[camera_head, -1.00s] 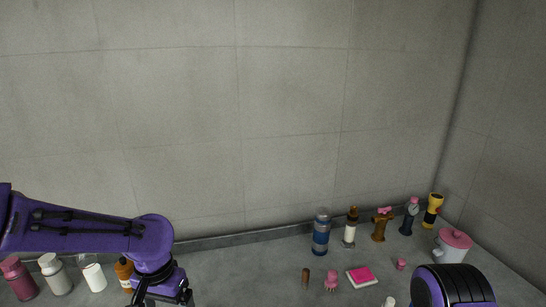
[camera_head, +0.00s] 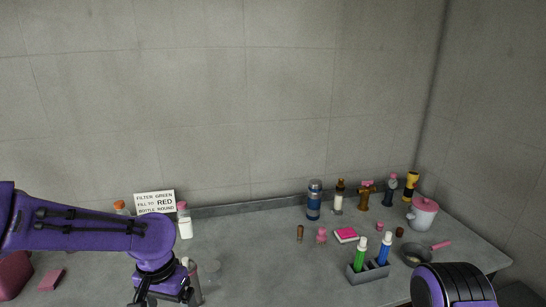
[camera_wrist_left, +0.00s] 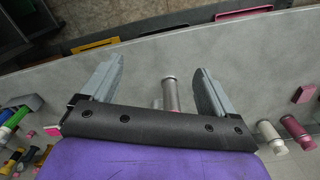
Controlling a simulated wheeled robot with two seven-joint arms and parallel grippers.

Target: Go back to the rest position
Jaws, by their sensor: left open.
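My left arm comes in from the left in the head view, with its gripper (camera_head: 160,301) low at the bottom edge, partly cut off. The left wrist view shows the left gripper (camera_wrist_left: 157,72) open, its two grey fingers wide apart with nothing clamped. A grey and pinkish bottle (camera_wrist_left: 170,94) shows between the fingers in that view; I cannot tell how far below them it is. Part of a greyish bottle (camera_head: 194,283) shows beside the gripper in the head view. A purple and black part of my right arm is at bottom right; the right gripper is not visible.
A white sign (camera_head: 155,202) stands at the back left beside a white bottle (camera_head: 185,225). A grey rack (camera_head: 358,274) holds a green and a blue bottle. A pan (camera_head: 415,255) and a lidded pot (camera_head: 423,213) are at right.

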